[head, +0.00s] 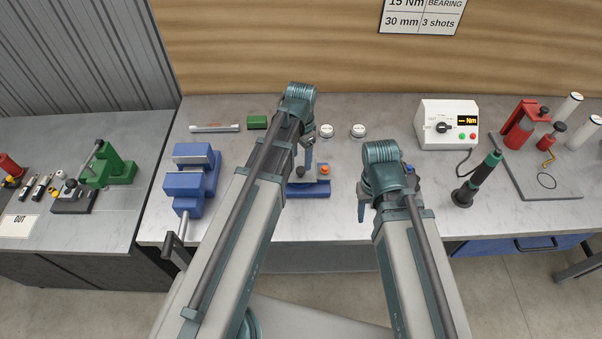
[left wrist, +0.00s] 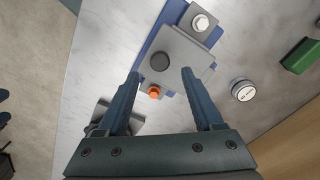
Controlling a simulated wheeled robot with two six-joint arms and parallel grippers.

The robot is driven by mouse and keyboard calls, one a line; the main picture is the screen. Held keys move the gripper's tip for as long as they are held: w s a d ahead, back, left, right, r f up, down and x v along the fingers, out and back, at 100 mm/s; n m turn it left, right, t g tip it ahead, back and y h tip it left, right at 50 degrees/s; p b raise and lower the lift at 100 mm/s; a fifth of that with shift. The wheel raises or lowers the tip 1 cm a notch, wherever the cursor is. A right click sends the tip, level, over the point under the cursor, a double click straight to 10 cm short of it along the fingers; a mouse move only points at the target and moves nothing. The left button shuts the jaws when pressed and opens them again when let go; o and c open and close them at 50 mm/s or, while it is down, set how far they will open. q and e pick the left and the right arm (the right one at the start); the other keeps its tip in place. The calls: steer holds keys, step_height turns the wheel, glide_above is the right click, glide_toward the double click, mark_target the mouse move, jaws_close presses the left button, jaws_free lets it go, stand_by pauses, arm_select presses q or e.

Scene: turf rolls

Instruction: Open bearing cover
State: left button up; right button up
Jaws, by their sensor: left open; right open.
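The bearing unit has a blue base (head: 310,190) on the bench, with a grey cover plate (left wrist: 181,58) on top. A black round knob (left wrist: 160,62) stands on the plate. An orange cap (head: 324,170) sits at its right end; it also shows in the left wrist view (left wrist: 154,92). A pale hex bolt (left wrist: 200,22) is at the other end. My left gripper (head: 308,152) is open over the unit; in its wrist view the fingertips (left wrist: 160,74) lie either side of the knob, apparently without contact. My right gripper (head: 384,198) is open and empty, right of the unit, partly hidden by its arm.
Two white round tins (head: 326,131) (head: 358,131) and a green block (head: 257,122) lie behind. A blue vise (head: 191,180) stands left.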

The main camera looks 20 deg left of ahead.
mark_target(301, 169)
arm_select(q)
step_height(301, 169, down, 5)
steer(key=b, duration=0.4)
steer(key=shift+r, duration=0.1)
jaws_close()
